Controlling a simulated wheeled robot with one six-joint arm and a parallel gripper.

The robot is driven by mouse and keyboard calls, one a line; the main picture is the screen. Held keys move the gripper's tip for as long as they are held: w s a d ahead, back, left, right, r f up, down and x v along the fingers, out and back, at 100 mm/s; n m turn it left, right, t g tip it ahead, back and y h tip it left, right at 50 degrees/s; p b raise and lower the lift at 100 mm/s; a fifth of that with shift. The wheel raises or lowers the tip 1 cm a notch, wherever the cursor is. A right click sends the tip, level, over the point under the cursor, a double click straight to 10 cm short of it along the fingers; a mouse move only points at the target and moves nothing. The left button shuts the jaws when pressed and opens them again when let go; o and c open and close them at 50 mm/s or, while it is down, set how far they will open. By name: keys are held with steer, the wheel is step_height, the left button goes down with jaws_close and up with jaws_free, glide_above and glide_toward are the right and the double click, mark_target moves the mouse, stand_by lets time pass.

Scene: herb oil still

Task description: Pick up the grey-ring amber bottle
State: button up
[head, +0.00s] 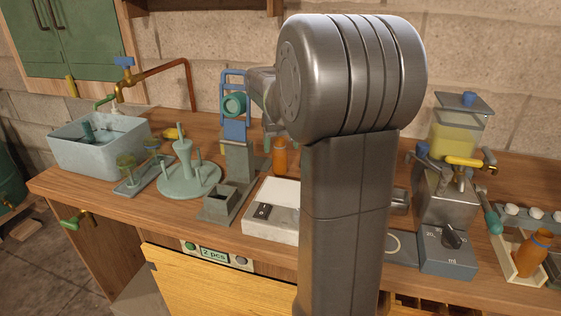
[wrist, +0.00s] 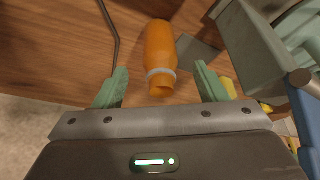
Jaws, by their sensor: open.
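The grey-ring amber bottle (wrist: 160,47) is in the wrist view, orange with a pale grey ring around its neck. My gripper (wrist: 161,82) is open, its two green fingers on either side of the bottle's neck end, with visible gaps on both sides. The gripper is empty. In the head view an amber bottle (head: 279,158) stands on the bench beside my arm, partly covered; its ring cannot be made out. My gripper is hidden behind my arm there. Another amber bottle (head: 534,252) with a blue band leans in a rack at the far right.
A grey and blue press (head: 237,165) stands left of the bottle, close to the gripper's right side in the wrist view. A white tray (head: 270,228) lies in front. A green peg stand (head: 188,182) and a sink (head: 97,143) are left; a dispenser (head: 446,205) is right.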

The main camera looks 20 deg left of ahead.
mark_target(280, 154)
steer(key=x, duration=0.6)
steer(key=shift+b, duration=0.35)
steer(key=shift+r, duration=0.1)
steer(key=c, duration=1.1)
steer(key=shift+c, duration=0.2)
steer(key=shift+r, duration=0.1)
